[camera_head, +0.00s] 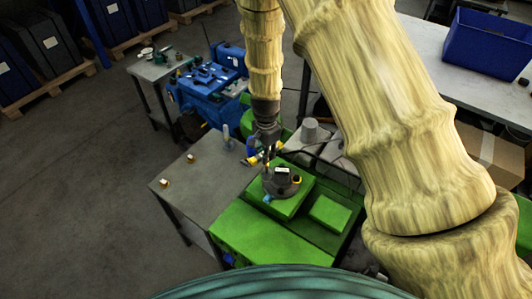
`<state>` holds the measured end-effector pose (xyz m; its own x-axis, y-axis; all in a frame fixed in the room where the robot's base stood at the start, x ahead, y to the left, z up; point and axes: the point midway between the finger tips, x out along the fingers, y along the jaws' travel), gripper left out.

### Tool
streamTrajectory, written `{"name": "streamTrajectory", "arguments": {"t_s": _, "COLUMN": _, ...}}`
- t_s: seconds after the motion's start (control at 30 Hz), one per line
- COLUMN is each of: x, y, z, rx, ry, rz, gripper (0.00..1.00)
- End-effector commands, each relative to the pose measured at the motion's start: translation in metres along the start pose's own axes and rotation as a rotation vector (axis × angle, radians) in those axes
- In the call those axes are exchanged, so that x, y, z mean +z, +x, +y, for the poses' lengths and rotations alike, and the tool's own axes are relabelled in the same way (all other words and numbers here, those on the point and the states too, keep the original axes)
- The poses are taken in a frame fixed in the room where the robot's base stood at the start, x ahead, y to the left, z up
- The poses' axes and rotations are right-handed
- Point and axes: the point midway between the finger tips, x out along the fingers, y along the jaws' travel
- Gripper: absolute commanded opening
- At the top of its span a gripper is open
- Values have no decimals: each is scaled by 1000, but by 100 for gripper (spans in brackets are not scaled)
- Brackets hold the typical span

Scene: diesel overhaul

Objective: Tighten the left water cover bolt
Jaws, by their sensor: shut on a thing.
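A dark round cover (283,188), which looks like the water cover, sits on top of the green engine (262,236). A small blue piece (267,199) shows at its lower left edge and a yellow piece (296,180) at its right edge; I cannot tell which is the left bolt. A pale block-like part shows on its top. My gripper (267,151) points down just above and behind the cover, shut on what looks like a yellow and dark tool (254,160). The tool's lower end is too small to tell whether it touches the cover.
A grey metal table (205,178) left of the engine holds two small brass-coloured parts and an upright grey cylinder. A blue engine (212,85) and a small side table (160,68) stand behind. A blue bin (486,43) is on the right bench. Floor at left is clear.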

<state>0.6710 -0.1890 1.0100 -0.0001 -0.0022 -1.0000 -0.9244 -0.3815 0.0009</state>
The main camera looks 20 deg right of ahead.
Motion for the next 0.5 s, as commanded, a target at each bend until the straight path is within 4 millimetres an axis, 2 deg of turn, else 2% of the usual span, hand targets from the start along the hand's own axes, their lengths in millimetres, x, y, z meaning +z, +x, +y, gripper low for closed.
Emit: {"name": "streamTrajectory", "arguments": {"t_s": 0.5, "x": -1, "y": 1, "z": -1, "rx": 1, "ry": 716, "rz": 2, "gripper": 0}}
